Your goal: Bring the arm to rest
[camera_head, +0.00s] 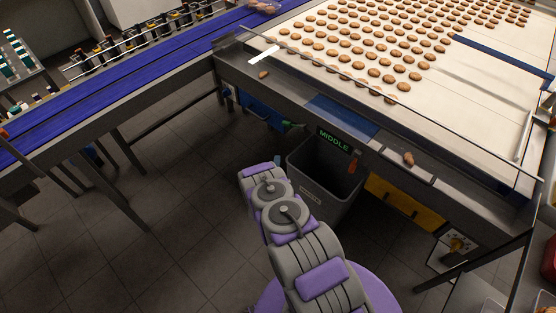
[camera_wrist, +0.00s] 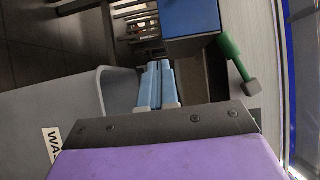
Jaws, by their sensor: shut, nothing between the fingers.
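My arm (camera_head: 285,215), grey and purple, is folded low in front of the machine in the head view, its far end close to the grey bin. My gripper (camera_wrist: 156,85) shows in the wrist view as two light blue fingers side by side, shut with nothing between them.
The grey bin (camera_head: 341,202) stands under the machine edge below a "MIDDLE" sign (camera_head: 334,141); its wall (camera_wrist: 60,110) is close beside my gripper. A green-handled tool (camera_wrist: 232,55) and blue box (camera_wrist: 190,17) are nearby. Loose biscuits (camera_head: 409,159) (camera_head: 263,75) lie on the ledges.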

